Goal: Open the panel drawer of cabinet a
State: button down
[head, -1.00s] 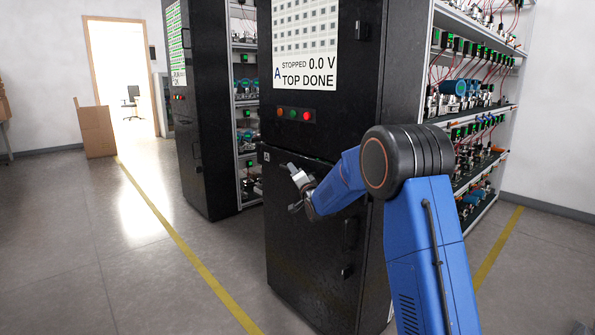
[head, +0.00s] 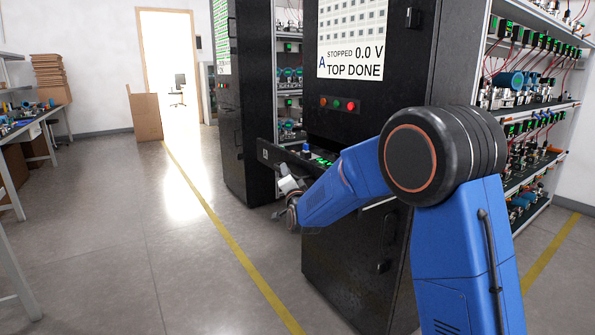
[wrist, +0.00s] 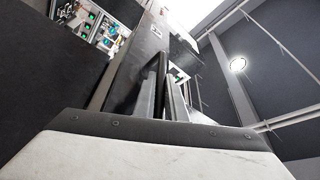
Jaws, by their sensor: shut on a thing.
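Cabinet A (head: 340,262) is a tall black cabinet with a display (head: 352,62) reading "A STOPPED 0.0 V TOP DONE". Its panel drawer (head: 270,152) stands pulled out from the front at mid-height, and boards with green lights show inside behind the front panel. My gripper (head: 288,190) is at the drawer front, partly hidden by my wrist in the head view. In the wrist view, my gripper (wrist: 166,92) is shut on the dark upright drawer handle (wrist: 155,75), against the black drawer front (wrist: 128,78).
Red, amber and green lamps (head: 338,104) sit above the drawer. A second black cabinet (head: 240,120) stands behind to the left. Racks of equipment (head: 530,100) are at right, a workbench (head: 30,125) at far left. Open floor with a yellow line (head: 215,220) lies left of the cabinet.

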jog(key=shift+s+a+f, duration=0.1)
jog(key=shift+s+a, duration=0.3)
jog(key=shift+a, duration=0.2)
jog(key=c, duration=2.1)
grip_release()
jog(key=v, duration=1.7)
jog(key=shift+s, duration=0.25)
jog(key=shift+d, duration=0.1)
